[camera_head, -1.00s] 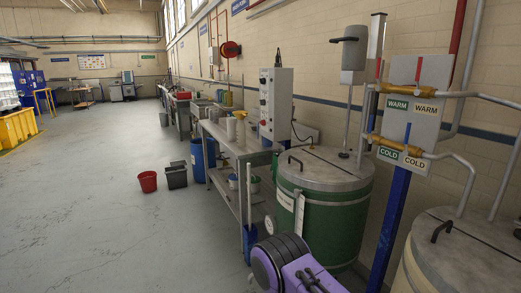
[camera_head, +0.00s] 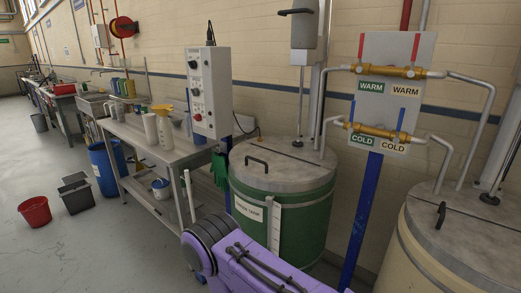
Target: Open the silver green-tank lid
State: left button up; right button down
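The green tank (camera_head: 305,231) stands right of centre against the wall. Its silver lid (camera_head: 284,168) lies flat and closed on top, with a dark bar handle (camera_head: 257,162) at the left front of the lid. A purple arm link of mine rises at the bottom centre in front of the tank and hides part of its lower side. Neither of my grippers is in view.
A cream tank (camera_head: 428,262) with a grey lid stands at the right edge. A blue post with WARM and COLD pipe valves (camera_head: 378,132) stands between the tanks. A metal bench (camera_head: 150,152) with jugs is left of the green tank. A red bucket (camera_head: 35,212) and open floor lie at left.

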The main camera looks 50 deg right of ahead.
aim_at(266, 159)
jog(key=z, duration=0.7)
jog(key=i, duration=0.85)
jog(key=z, duration=0.9)
